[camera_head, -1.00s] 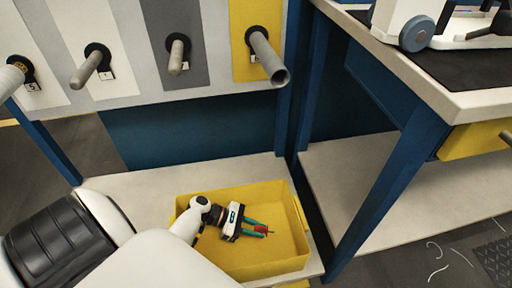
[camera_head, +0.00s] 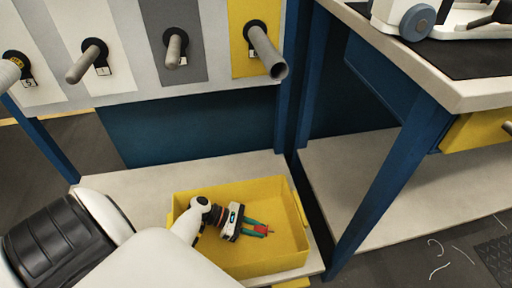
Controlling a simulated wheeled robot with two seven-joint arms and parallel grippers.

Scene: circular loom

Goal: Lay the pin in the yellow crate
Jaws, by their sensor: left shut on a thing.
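The yellow crate (camera_head: 290,212) stands on a pale low shelf below a peg panel. The rest of the pin is hidden by the fingers. I cannot tell whether the pin touches the crate floor. My right gripper is not in view.
Several grey pegs, one of them a hollow tube (camera_head: 267,52), stick out from the panel above the crate. A workbench (camera_head: 440,90) with blue legs stands at the right. Pale thread scraps (camera_head: 438,270) lie on the dark floor. The crate's right part is empty.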

